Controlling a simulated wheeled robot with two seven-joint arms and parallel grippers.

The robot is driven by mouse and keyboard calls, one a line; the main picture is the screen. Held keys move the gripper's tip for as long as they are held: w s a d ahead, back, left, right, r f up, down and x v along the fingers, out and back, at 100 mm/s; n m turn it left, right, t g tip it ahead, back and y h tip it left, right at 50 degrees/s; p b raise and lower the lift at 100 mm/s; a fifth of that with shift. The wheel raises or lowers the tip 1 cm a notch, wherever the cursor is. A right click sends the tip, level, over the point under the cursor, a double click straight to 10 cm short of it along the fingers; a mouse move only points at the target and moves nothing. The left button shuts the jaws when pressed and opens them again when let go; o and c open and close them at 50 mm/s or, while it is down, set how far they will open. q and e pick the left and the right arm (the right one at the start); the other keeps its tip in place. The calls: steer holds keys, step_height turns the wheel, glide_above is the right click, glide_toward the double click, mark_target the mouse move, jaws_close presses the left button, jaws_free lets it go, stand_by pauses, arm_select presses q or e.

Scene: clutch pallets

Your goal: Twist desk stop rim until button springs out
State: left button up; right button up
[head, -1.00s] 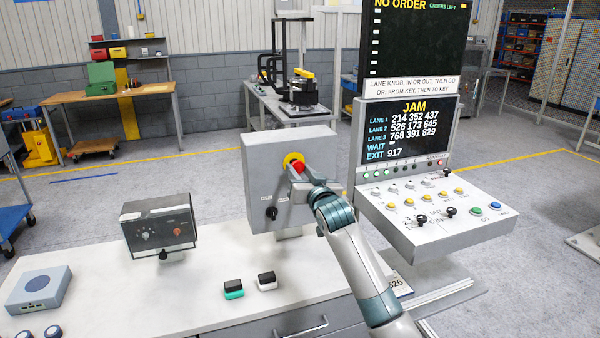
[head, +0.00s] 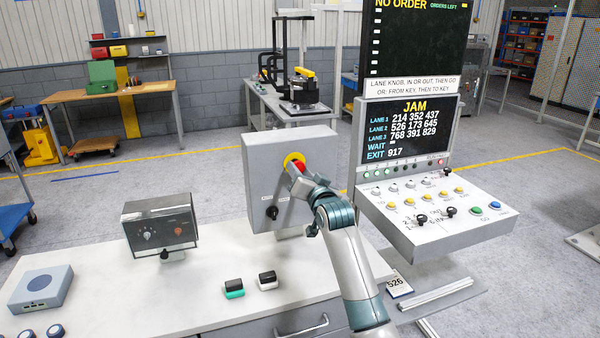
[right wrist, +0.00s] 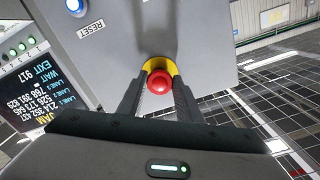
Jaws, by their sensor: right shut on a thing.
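The desk stop is a red mushroom button (head: 298,166) on a yellow round plate (head: 290,158), on the front of a grey upright box (head: 262,160) on the desk. My right gripper (head: 295,173) is at the button, its arm coming from the lower right. In the right wrist view the red button (right wrist: 159,82) sits between the two dark fingertips (right wrist: 159,86), which are shut on its rim. The yellow plate shows behind it. Whether the button is in or out cannot be told. My left gripper is not in view.
A black rotary switch (head: 272,212) is low on the same box. A control panel (head: 430,212) with a JAM screen (head: 408,130) stands to the right. On the white desk (head: 190,290) are a small meter box (head: 160,228), two small rocker-like blocks (head: 234,288) and a blue-grey box (head: 42,288).

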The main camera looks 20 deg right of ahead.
steer(key=o, duration=1)
steer(key=shift+o, duration=0.2)
steer(key=shift+s, duration=0.1)
steer(key=s+b, duration=0.5)
steer(key=s, duration=1.2)
steer(key=shift+d, duration=0.35)
steer(key=shift+s, duration=0.1)
